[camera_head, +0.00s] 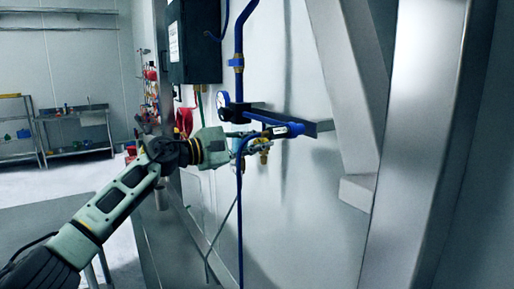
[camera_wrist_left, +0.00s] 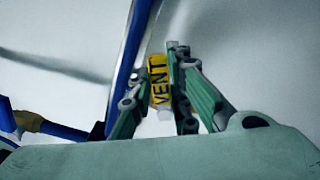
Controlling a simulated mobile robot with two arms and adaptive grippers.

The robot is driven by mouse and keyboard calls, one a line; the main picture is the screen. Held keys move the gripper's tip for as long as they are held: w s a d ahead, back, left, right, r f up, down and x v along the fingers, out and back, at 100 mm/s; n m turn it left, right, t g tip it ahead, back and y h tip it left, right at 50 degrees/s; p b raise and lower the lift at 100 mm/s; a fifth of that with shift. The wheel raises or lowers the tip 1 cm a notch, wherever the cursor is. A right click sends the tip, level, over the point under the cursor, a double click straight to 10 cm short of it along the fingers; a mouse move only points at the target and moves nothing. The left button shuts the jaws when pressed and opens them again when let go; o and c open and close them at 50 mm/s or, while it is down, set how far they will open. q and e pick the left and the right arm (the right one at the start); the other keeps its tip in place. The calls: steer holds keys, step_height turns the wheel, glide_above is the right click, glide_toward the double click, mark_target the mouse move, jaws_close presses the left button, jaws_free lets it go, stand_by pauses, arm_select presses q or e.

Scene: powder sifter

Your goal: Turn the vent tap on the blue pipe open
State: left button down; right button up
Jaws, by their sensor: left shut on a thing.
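The blue pipe (camera_head: 239,45) runs down the wall in the head view, with a gauge and fittings at mid height. It also shows in the left wrist view (camera_wrist_left: 128,60), just left of the fingers. A yellow tap handle marked VENT (camera_wrist_left: 158,80) sits between the fingers of my left gripper (camera_wrist_left: 156,92), which is shut on it. In the head view my left gripper (camera_head: 258,140) reaches the pipe fittings from the left, and the handle is mostly hidden there. Whether the tap is turned cannot be told. My right gripper is out of view.
A round gauge (camera_head: 222,99) and a dark bracket (camera_head: 318,127) are close to the gripper. A black box (camera_head: 195,42) hangs on the wall above. A steel frame (camera_head: 420,130) stands at right. Steel benches (camera_head: 78,115) are far back left.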

arm_select(q)
steer(key=shift+w+a+r+n+p, duration=0.6)
steer(key=shift+n+p, duration=0.4)
steer(key=shift+n, duration=1.05)
steer(key=shift+w+a+r+n+p, duration=0.45)
steer(key=shift+w+n+p, duration=0.45)
steer(key=shift+n, duration=1.2)
steer(key=shift+w+a+r+n+p, duration=0.5)
steer(key=shift+n+p, duration=0.65)
steer(key=shift+n, duration=0.9)
steer(key=shift+w, duration=0.1)
steer(key=c, duration=1.6)
jaws_free()
steer(key=shift+c, duration=0.2)
steer(key=v, duration=1.2)
